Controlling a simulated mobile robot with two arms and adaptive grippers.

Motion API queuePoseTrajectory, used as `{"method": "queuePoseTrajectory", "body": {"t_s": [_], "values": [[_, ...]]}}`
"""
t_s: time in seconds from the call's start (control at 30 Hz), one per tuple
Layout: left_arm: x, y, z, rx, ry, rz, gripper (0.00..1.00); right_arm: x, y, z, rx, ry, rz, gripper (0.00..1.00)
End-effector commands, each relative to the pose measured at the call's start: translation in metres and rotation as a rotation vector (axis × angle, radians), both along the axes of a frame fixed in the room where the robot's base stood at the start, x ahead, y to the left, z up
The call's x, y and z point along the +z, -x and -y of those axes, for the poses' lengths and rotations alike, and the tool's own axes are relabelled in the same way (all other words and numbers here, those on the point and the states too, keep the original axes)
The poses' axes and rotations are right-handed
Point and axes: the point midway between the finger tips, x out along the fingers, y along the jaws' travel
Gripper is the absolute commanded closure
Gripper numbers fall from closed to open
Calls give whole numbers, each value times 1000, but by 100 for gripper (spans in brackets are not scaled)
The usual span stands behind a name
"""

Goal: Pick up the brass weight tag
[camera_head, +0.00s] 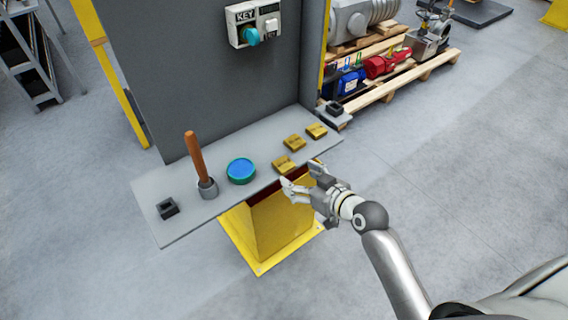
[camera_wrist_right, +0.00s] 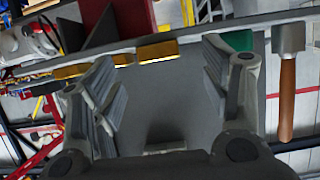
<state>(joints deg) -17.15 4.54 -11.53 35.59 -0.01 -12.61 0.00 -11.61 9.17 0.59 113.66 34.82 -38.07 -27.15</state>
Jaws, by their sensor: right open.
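Three brass tags lie in a slanting row on the grey shelf (camera_head: 222,195) in the head view: a near one (camera_head: 284,165), a middle one (camera_head: 294,142) and a far one (camera_head: 317,130). I cannot tell them apart by marking. My right gripper (camera_head: 302,177) is open and empty at the shelf's front edge, beside the near tag and apart from it. In the right wrist view, brass pieces show beyond the open fingers; one brass tag (camera_wrist_right: 158,51) lies between the fingertips and others sit to its left. My left gripper is out of view.
A round blue-green disc (camera_head: 241,171), a wooden-handled tool (camera_head: 197,160) standing upright and a small black block (camera_head: 167,208) are on the shelf. A grey panel with a key switch box (camera_head: 252,22) rises behind. A yellow pedestal (camera_head: 270,230) stands below. Floor at right is clear.

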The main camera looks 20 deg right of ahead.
Motion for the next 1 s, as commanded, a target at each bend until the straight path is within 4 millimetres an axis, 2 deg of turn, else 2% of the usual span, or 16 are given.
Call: {"method": "queuePoseTrajectory", "body": {"t_s": [0.13,0.3,0.67,1.0], "values": [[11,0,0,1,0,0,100,-1,-19,-4,-1,-2,1,30],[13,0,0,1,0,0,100,-9,-33,-9,-1,-2,-1,30],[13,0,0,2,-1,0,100,-12,-37,-10,0,1,1,32],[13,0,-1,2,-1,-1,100,-12,-37,-10,0,0,0,75]]}}
